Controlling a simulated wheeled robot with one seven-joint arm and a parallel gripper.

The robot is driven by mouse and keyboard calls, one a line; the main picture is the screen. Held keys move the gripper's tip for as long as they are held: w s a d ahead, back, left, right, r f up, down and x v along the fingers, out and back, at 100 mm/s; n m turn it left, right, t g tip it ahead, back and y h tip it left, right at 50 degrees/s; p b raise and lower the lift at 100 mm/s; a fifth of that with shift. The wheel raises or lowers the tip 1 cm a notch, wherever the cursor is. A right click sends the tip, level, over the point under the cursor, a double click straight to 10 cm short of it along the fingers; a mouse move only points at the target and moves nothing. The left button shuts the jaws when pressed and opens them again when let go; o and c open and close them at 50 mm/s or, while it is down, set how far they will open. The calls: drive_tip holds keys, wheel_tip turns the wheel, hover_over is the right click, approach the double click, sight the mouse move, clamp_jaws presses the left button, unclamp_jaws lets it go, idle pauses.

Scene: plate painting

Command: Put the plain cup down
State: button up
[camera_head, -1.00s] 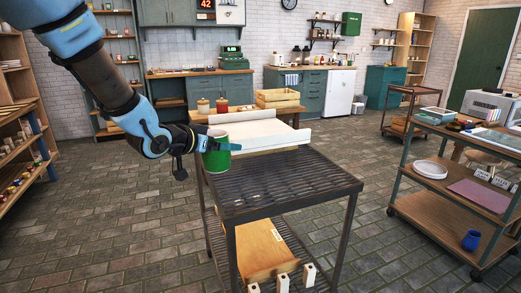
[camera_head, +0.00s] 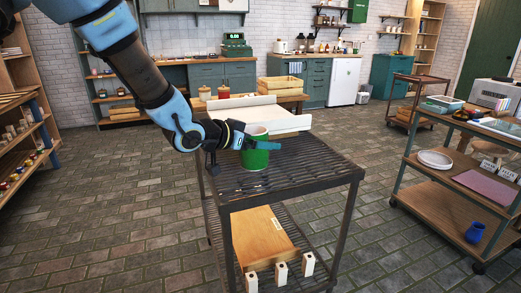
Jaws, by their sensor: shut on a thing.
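A green cup (camera_head: 255,158) with a pale upper band stands upright in my gripper (camera_head: 262,146). My gripper comes in from the left, with its fingers around the cup's side, and is shut on it. The cup is over the left part of the dark slatted cart top (camera_head: 308,168). I cannot tell whether its base touches the slats. My fingers hide part of the cup's middle.
White panels (camera_head: 245,112) lie behind the cart top. A wooden board (camera_head: 262,240) and several pale blocks (camera_head: 280,271) sit on the lower shelf. The cart top right of the cup is clear. A shelf trolley (camera_head: 455,185) stands at the right.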

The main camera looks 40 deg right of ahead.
drive_tip(key=shift+f, duration=1.2)
drive_tip(key=shift+f, duration=0.15)
drive_tip(key=o, duration=1.3)
drive_tip(key=shift+a+r, duration=0.1)
drive_tip(key=shift+r, duration=0.15)
drive_tip(key=v, duration=1.1)
drive_tip(key=shift+a, duration=0.4)
